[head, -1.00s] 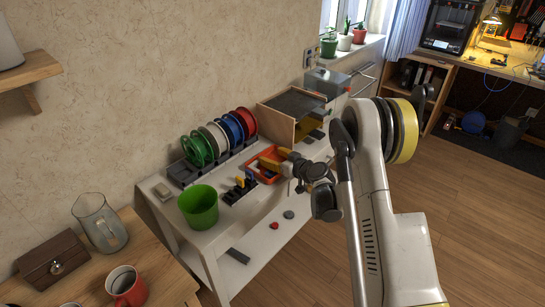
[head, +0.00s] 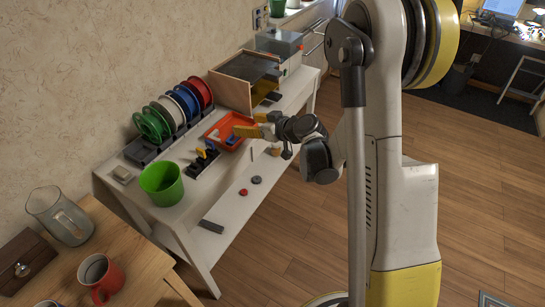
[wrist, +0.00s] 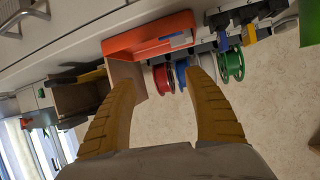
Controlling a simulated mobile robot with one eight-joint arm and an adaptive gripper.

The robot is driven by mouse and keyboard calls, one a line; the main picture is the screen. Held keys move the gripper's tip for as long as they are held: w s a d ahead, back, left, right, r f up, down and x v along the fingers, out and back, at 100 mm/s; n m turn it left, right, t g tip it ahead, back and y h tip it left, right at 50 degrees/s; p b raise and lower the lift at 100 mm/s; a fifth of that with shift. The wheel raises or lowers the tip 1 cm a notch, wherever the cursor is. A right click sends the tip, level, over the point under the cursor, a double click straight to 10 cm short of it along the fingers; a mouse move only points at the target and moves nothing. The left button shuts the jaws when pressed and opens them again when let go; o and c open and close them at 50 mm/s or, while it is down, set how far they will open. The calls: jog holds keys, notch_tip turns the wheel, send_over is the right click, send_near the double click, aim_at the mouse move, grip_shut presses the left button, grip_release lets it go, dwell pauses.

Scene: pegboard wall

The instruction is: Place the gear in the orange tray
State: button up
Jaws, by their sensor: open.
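The orange tray (head: 214,121) sits on the white workbench in the head view, in front of the spool rack. It also shows in the wrist view (wrist: 150,36). A grey and blue piece (wrist: 180,40) lies in it. My gripper (head: 243,131) is at the tray's right side in the head view, with yellow fingers. In the wrist view its fingers (wrist: 161,82) are spread apart with nothing between them. I cannot pick out the gear for certain.
Filament spools (head: 172,110) stand in a rack behind the tray. A green bin (head: 161,184) and a black holder with blue and yellow tools (head: 203,159) are nearby. An open wooden box (head: 240,75) stands behind right. Floor (head: 460,190) at right is clear.

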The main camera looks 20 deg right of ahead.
jog(key=s+a+r+m+g+h, duration=0.1)
jog(key=s+a+r+g, duration=0.1)
jog(key=s+r, duration=0.4)
jog(key=s+a+r+m+g+h, duration=0.1)
jog(key=s+a+r, duration=0.25)
jog(key=s, duration=0.55)
jog(key=s+d+r+m+g+h, duration=0.1)
jog(key=s+d+m+g+h, duration=0.1)
jog(key=s, duration=1.4)
jog(key=shift+d+r+m+h, duration=0.15)
jog(key=shift+d+m+h, duration=0.15)
jog(key=shift+d+h, duration=0.5)
